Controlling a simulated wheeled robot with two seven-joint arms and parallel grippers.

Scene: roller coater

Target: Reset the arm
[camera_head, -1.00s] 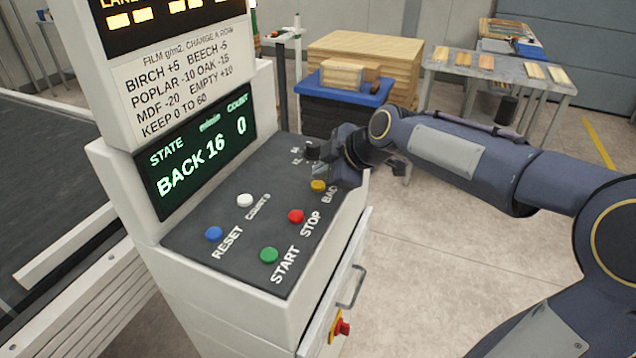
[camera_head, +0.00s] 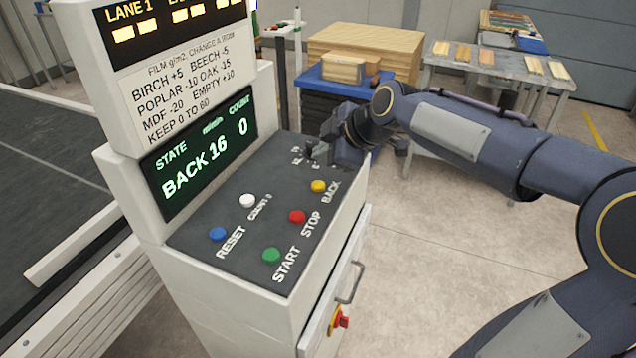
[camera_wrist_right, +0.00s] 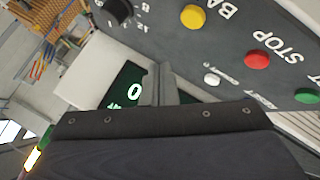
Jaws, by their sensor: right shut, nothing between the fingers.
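My right gripper (camera_head: 318,152) is shut and empty above the far end of the dark control panel (camera_head: 215,268), near the dial markings. It stands clear of the yellow BACK button (camera_head: 318,186). In the right wrist view, its closed fingers (camera_wrist_right: 166,88) point toward the display, and a black dial (camera_wrist_right: 118,12) and the yellow button (camera_wrist_right: 193,17) show beyond. My right arm reaches in from the right. The green display (camera_head: 200,158) reads STATE BACK 16 and COUNT 0. My left gripper does not show.
The panel also carries white (camera_head: 247,200), blue (camera_head: 218,234), red (camera_head: 297,216) and green (camera_head: 271,255) buttons. A red emergency knob (camera_head: 342,322) and a handle (camera_head: 352,285) stick out of the cabinet front. A blue-topped stand with wood (camera_head: 342,68) and a table (camera_head: 490,66) stand behind. Floor at right is open.

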